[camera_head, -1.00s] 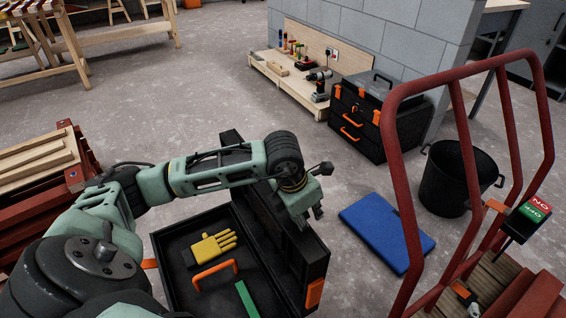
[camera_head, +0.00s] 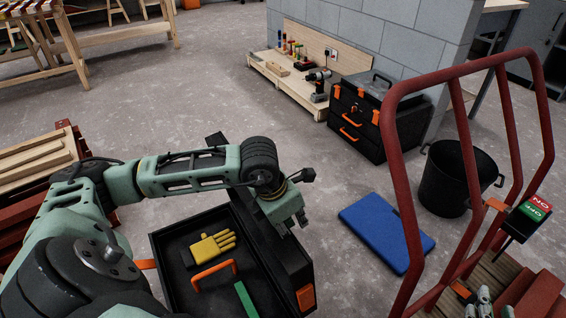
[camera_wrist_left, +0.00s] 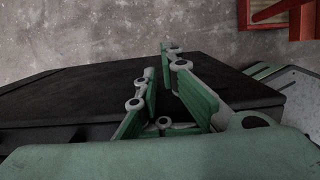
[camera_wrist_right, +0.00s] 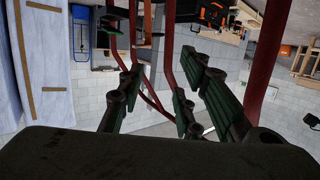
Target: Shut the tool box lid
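The black tool box (camera_head: 172,268) stands open on the floor at the lower middle of the head view. Its lid (camera_head: 262,236) stands up along the right side. A yellow glove (camera_head: 212,246), an orange handle (camera_head: 214,268) and a green bar (camera_head: 245,299) show inside. The lid's dark panel (camera_wrist_left: 70,98) fills the middle of the left wrist view behind the fingers. My right gripper (camera_wrist_right: 165,75) is open and empty, low at the right, away from the box.
A blue slab (camera_head: 386,232) lies on the floor right of the box. A red tubular frame (camera_head: 407,215) with a switch box (camera_head: 530,214) stands at the right, near a black bucket (camera_head: 455,180). Timber (camera_head: 38,160) is stacked at the left.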

